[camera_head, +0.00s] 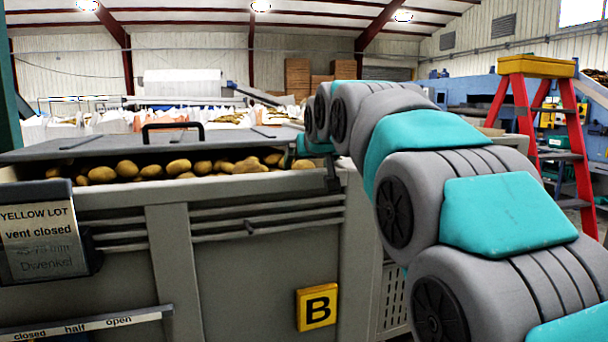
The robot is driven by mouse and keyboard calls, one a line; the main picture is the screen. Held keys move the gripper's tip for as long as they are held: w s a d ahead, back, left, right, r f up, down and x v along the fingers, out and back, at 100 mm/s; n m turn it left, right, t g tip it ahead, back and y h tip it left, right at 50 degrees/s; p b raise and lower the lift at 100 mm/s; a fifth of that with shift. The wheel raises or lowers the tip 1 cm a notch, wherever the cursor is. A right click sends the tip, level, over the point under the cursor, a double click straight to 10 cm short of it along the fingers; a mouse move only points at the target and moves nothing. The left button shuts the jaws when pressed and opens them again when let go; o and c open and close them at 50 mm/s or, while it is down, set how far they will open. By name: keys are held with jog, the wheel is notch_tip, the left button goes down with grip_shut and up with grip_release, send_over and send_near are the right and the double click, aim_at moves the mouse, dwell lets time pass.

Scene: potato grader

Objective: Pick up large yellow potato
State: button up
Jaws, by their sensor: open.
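Several yellow-brown potatoes (179,166) lie in a row along the opening of a grey bin (270,260), under its partly raised grey lid (70,152). Another large one (126,171) lies further left. I cannot tell which single potato is the large one of the task. My arm reaches in from the right, over the bin's right end. My gripper (291,158) is small and dark at the arm's far end, by the right-hand potatoes (272,160). It is open. Its fingers are hardly visible, and I see no potato held. The lid hides the deeper potatoes.
The bin carries a yellow B plate (317,306), a "YELLOW LOT" sign (42,235) and a vent scale (85,325). The lid's black handle (173,127) stands up. A red stepladder (538,110) is at right. White bags (100,120) stand behind.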

aim_at(305, 164)
jog(key=shift+x, duration=1.8)
jog(key=shift+w+r, duration=0.1)
jog(key=shift+r, duration=0.05)
jog(key=c, duration=1.5)
